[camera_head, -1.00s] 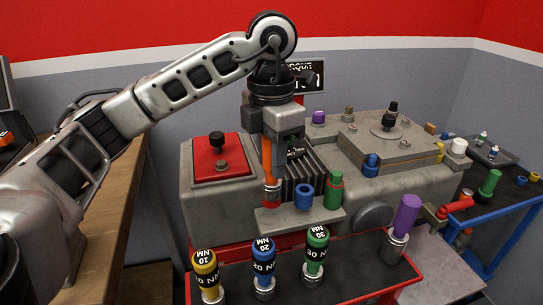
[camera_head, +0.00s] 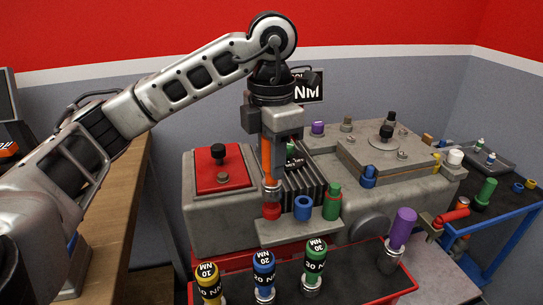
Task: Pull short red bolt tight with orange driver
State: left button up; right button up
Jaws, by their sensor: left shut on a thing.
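My left gripper (camera_head: 281,137) is shut on the upright orange driver (camera_head: 266,158), above the front ledge of the grey machine. The driver's metal socket points down. The short red bolt (camera_head: 271,211) stands on the ledge (camera_head: 290,234) directly under the socket, and its red head shows. I cannot tell whether the socket touches it. A blue bolt (camera_head: 303,208) and a green bolt (camera_head: 332,204) stand to its right on the same ledge. My right gripper is not in view.
Yellow (camera_head: 208,280), blue (camera_head: 264,270) and green (camera_head: 315,260) drivers stand in a front tray, with a purple one (camera_head: 402,228) at right. Black fins (camera_head: 306,172) rise behind the ledge. A blue cart (camera_head: 492,238) stands right, a wooden bench (camera_head: 122,200) left.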

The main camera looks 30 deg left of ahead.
pick_arm(q)
jog(key=n+p, duration=0.1)
jog(key=n, duration=0.4)
jog(key=shift+n, duration=0.9)
jog(key=shift+n+p, duration=0.3)
jog(key=shift+n, duration=0.8)
jog(key=shift+f, duration=0.15)
jog(key=shift+f+b, duration=1.1)
jog(key=shift+f, duration=0.2)
jog(key=shift+r+m, duration=0.1)
jog(key=shift+m, duration=1)
